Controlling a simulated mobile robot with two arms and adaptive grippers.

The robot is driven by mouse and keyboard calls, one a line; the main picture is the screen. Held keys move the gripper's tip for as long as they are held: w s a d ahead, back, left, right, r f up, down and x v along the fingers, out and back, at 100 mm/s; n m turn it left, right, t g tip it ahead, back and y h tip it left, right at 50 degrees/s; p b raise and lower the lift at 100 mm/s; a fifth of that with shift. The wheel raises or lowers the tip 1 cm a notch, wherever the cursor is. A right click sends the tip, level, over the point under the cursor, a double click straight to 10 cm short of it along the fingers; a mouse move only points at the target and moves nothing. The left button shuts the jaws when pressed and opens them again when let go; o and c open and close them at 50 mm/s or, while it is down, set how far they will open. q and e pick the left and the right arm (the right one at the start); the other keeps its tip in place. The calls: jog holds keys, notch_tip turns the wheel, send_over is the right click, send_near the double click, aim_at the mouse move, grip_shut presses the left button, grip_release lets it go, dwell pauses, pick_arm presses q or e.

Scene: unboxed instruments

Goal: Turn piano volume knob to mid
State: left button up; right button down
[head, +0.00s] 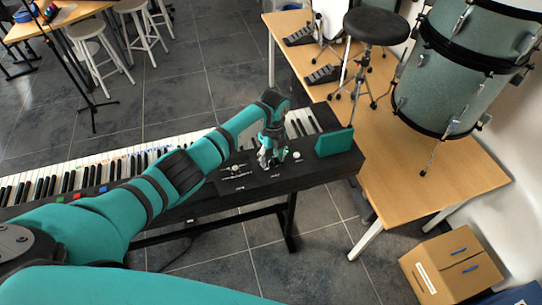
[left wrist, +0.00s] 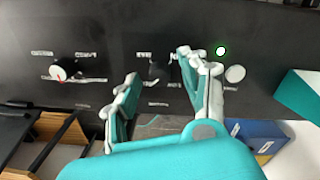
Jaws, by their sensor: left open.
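The black piano (head: 180,160) stands across the middle of the head view, with a control panel on its near side. My left gripper (head: 270,158) points down at this panel. In the left wrist view my left gripper (left wrist: 158,68) is open, its teal and grey fingers apart on either side of a small dark knob (left wrist: 160,70), which is hard to make out; contact cannot be told. A white knob with a red mark (left wrist: 60,73) sits to the left. A pale round knob (left wrist: 235,73) is right of the fingers. The labels are too blurred to tell which is volume.
A green-ringed button (left wrist: 221,50) is lit beside the right finger. A teal block (head: 334,142) stands at the panel's right end. A wooden table (head: 440,180) with drums is to the right, and a cardboard box (head: 450,265) is on the floor.

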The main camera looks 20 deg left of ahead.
aim_at(272, 158)
pick_arm(q)
notch_tip(272, 158, up, 12)
jog(key=shift+w, duration=0.25)
jog(key=shift+d+f, duration=0.1)
jog(key=shift+d, duration=0.05)
dwell(0.3)
